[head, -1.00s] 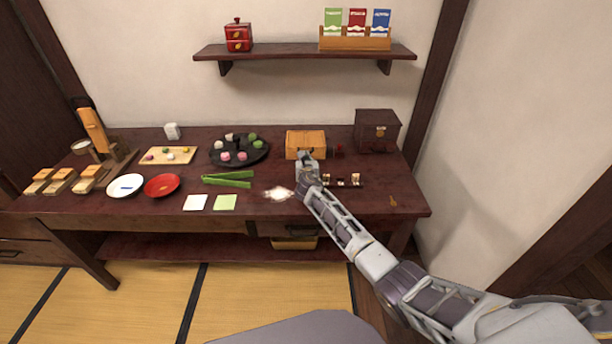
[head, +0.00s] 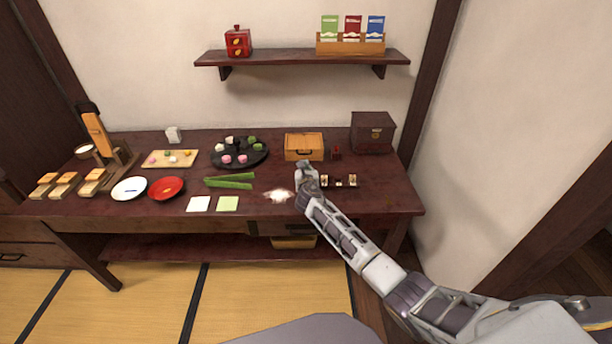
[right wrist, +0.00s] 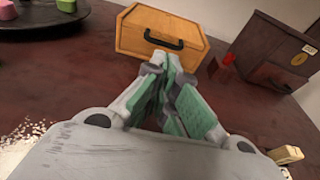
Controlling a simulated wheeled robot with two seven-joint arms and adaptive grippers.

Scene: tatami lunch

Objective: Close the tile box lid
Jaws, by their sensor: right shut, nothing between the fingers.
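A light wooden box (head: 304,148), which I take for the tile box, stands at the back of the table, right of the round black tray. It also shows in the right wrist view (right wrist: 140,38), with a dark handle on its near face. Its top looks flat and covered, with no raised lid visible. My right gripper (head: 303,168) is shut and empty, in front of the box; in the wrist view its fingertips (right wrist: 165,62) point at the handle face and appear apart from it. My left gripper is not in view.
A dark chest (head: 373,133) stands right of the box, with a small red item (head: 336,153) between them. A small rack of pieces (head: 338,181) lies right of my gripper. The black tray (head: 240,153) with sweets is to the left. A wall shelf (head: 302,58) hangs above.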

